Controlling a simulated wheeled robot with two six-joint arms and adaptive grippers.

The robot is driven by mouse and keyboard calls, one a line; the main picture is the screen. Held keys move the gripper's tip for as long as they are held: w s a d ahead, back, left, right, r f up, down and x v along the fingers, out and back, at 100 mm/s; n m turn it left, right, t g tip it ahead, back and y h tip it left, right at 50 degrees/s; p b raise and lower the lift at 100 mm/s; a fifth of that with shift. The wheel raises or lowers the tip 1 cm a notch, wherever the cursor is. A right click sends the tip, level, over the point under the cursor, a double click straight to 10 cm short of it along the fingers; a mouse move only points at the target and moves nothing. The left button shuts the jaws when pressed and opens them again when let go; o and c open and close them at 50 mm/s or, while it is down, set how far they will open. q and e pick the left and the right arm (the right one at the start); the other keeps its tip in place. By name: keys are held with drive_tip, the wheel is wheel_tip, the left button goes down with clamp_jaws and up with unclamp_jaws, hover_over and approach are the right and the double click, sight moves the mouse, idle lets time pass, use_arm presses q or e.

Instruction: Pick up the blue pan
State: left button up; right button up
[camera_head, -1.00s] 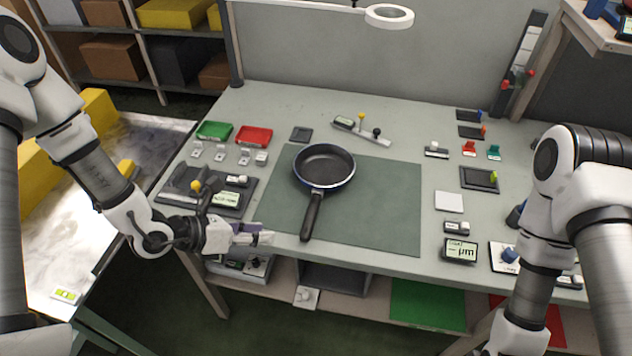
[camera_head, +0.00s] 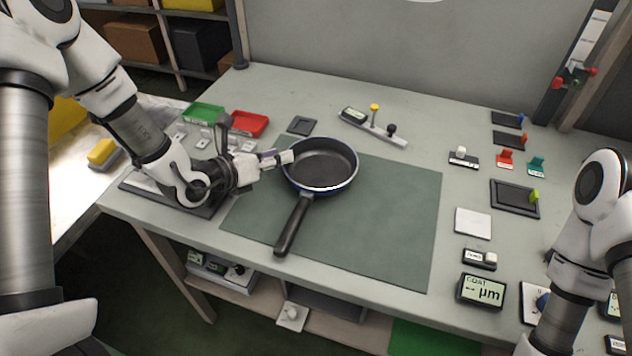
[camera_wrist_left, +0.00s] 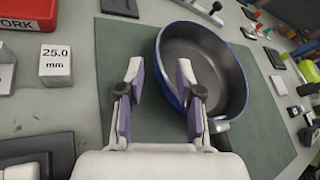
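The blue pan (camera_head: 320,168) lies upright on the green mat (camera_head: 385,220), its dark inside facing up and its black handle (camera_head: 294,224) toward the table's front edge. Its blue outer wall shows in the left wrist view (camera_wrist_left: 172,93). My left gripper (camera_head: 284,157) is at the pan's left rim. In the left wrist view its fingers (camera_wrist_left: 158,72) are apart with nothing clamped. The right-hand finger overlaps the pan's near rim, and the other is over the mat outside the pan. I cannot tell whether a finger touches the pan. My right gripper is out of view.
A red tray (camera_head: 249,124) and a green tray (camera_head: 204,112) lie behind my left gripper. A bar with yellow and black knobs (camera_head: 374,127) lies behind the pan. Small blocks and a gauge (camera_head: 482,291) stand to the right. The mat right of the pan is clear.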

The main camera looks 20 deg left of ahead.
use_arm(q)
drive_tip(key=x, duration=0.4)
drive_tip(key=shift+w+d+f, duration=0.1)
drive_tip(key=shift+d, duration=0.05)
clamp_jaws()
